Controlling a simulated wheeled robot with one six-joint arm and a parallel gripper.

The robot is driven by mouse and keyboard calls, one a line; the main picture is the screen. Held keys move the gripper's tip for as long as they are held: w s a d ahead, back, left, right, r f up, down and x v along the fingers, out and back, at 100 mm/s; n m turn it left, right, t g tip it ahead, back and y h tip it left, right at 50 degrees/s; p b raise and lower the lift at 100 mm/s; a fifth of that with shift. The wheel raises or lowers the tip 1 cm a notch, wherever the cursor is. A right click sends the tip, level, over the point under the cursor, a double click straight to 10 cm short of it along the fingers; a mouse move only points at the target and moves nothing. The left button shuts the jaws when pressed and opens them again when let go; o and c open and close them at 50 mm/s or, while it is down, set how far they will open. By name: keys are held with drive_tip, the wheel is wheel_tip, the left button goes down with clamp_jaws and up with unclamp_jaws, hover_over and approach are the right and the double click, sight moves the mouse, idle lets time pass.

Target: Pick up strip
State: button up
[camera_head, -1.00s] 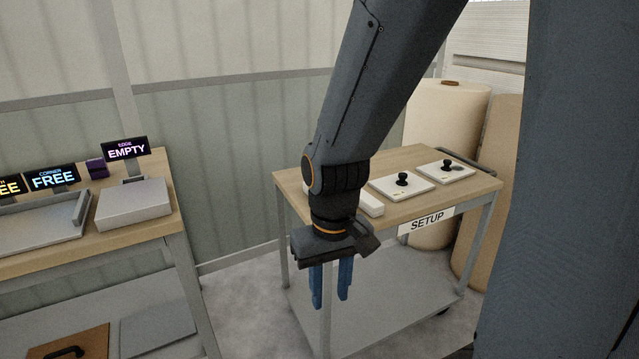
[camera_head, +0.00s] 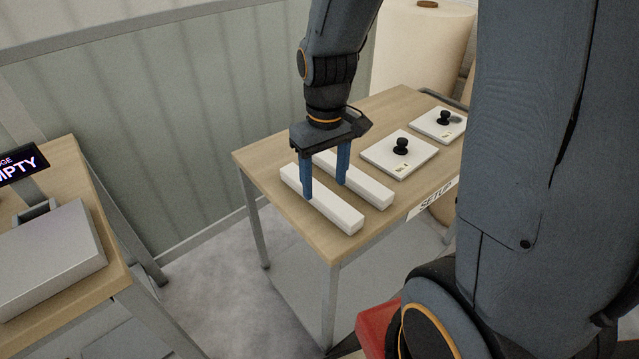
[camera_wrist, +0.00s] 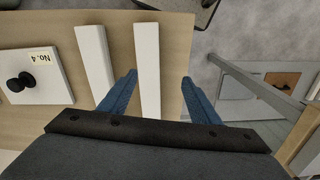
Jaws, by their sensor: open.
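Two long white strips lie side by side on the wooden cart top. The outer strip (camera_head: 335,209) is nearest the left edge; the other strip (camera_head: 368,188) lies to its right. In the wrist view the outer strip (camera_wrist: 147,60) shows between my two blue fingers, closer to the left one, and the other strip (camera_wrist: 94,55) lies outside the left finger. My gripper (camera_head: 325,190) is open and points down over the outer strip, with nothing held. I cannot tell how far the fingertips are above the cart top.
Two white plates with black knobs, the nearer plate (camera_head: 380,157) and the farther plate (camera_head: 430,122), sit right of the strips. The cart (camera_head: 262,158) bears a SETUP label (camera_head: 437,196). A separate bench (camera_head: 112,268) with a grey box (camera_head: 50,262) stands left, across a floor gap.

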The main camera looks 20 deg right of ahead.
drive_tip(key=n+p, duration=0.2)
hover_over(319, 190)
drive_tip(key=shift+s+a+r, duration=0.2)
drive_tip(key=shift+s+r, duration=0.15)
drive_tip(key=shift+s, duration=0.05)
drive_tip(key=shift+w+f, duration=0.2)
drive_tip(key=shift+w+d+f+p, duration=0.1)
drive_tip(key=shift+f+p, duration=0.4)
drive_tip(key=shift+f, duration=1.4)
drive_tip(key=shift+d+f+p, duration=0.1)
drive_tip(key=shift+f+p, duration=0.4)
drive_tip(key=shift+f, duration=1.35)
drive_tip(key=c, duration=1.4)
drive_tip(key=shift+o, duration=0.2)
wheel_tip(319, 190, up, 10)
drive_tip(key=b, duration=0.1)
drive_tip(key=shift+b, duration=0.4)
